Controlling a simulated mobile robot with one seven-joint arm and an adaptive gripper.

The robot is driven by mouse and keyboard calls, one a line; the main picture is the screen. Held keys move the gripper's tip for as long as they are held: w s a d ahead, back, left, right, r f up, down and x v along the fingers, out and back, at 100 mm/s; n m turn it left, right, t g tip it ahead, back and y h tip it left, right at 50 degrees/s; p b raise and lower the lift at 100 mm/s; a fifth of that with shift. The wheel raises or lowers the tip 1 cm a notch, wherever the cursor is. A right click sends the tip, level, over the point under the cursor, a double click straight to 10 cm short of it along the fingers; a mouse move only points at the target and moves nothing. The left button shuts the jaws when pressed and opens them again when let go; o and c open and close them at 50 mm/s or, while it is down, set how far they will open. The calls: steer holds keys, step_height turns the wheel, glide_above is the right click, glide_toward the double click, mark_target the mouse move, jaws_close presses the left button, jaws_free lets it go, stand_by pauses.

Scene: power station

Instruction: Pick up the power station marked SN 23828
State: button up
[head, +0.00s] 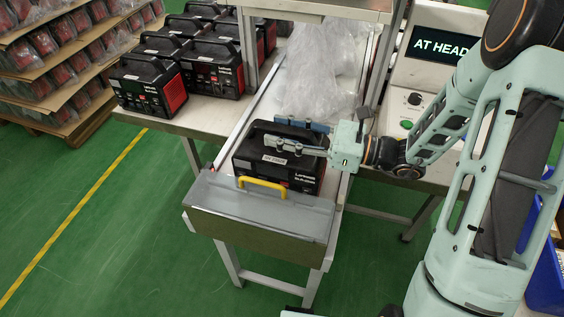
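A black power station (278,172) sits upright on the near end of the narrow conveyor in the head view. It has a carrying handle on top and a small white label whose number is too small to read. My gripper (285,136) reaches in from the right over its top. Its two fingers are spread apart, one on the far side and one on the near side of the handle area. I cannot see contact between the fingers and the handle. The gripper and fingers hide part of the station's top.
A grey end cover with a yellow handle (263,187) stands just in front of the station. Clear plastic bags (318,70) lie behind it. More power stations (152,85) stand on the table at left. A control panel with a screen (438,45) is at right.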

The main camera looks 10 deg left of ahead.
jaws_close()
stand_by(0.3)
steer(key=shift+w+r, duration=0.1)
steer(key=shift+r, duration=0.2)
